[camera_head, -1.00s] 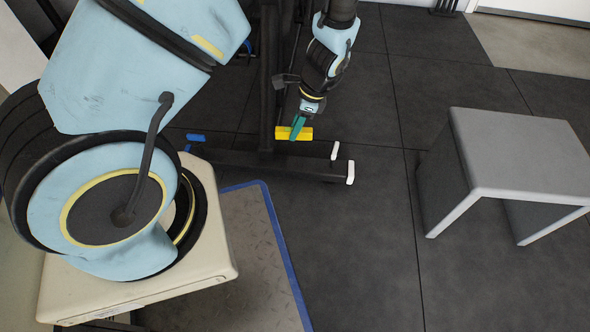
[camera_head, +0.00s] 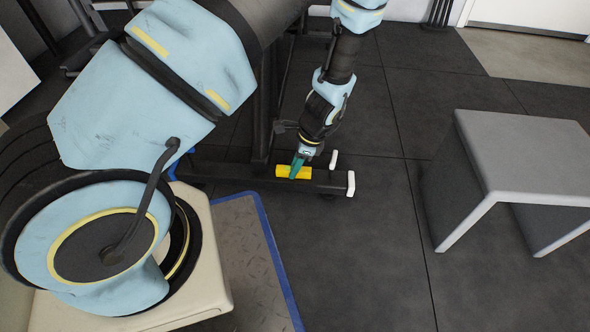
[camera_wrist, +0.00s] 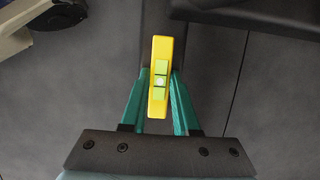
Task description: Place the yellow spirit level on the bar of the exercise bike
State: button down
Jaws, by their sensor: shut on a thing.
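The yellow spirit level (camera_head: 285,171) is between the green fingers of my gripper (camera_head: 298,166) in the head view. In the wrist view the level (camera_wrist: 161,56) shows its green vial, and the fingers of my gripper (camera_wrist: 160,98) are shut on its sides. In the head view the level overlaps the black floor bar of the exercise bike (camera_head: 330,182); in the wrist view a dark bar (camera_wrist: 158,17) lies beneath and beyond it. I cannot tell whether the level touches the bar.
A grey bench-like block (camera_head: 530,155) stands at the right. A blue-edged metal plate (camera_head: 250,255) lies at lower middle. The bar has white end caps (camera_head: 350,184). Dark floor tiles (camera_head: 385,265) between plate and block are clear.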

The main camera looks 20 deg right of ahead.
jog(key=c, duration=0.7)
grip_release()
jog(key=shift+o, duration=0.2)
jog(key=shift+r, duration=0.15)
jog(key=p+v, duration=0.6)
jog(key=v, duration=0.6)
jog(key=shift+p, duration=0.3)
jog(key=w+a+r+n+h, duration=0.1)
jog(key=w+a+r+n, duration=0.2)
jog(key=a+r+n, duration=0.6)
jog(key=w+a+r+n+h, duration=0.25)
jog(key=a+r+n, duration=0.35)
jog(key=a+r, duration=0.4)
jog(key=s+a+r+n, duration=0.2)
jog(key=a+r+n, duration=0.3)
jog(key=a, duration=0.4)
jog(key=shift+s+a+r+n, duration=0.2)
jog(key=shift+s+n, duration=0.2)
jog(key=shift+n, duration=0.5)
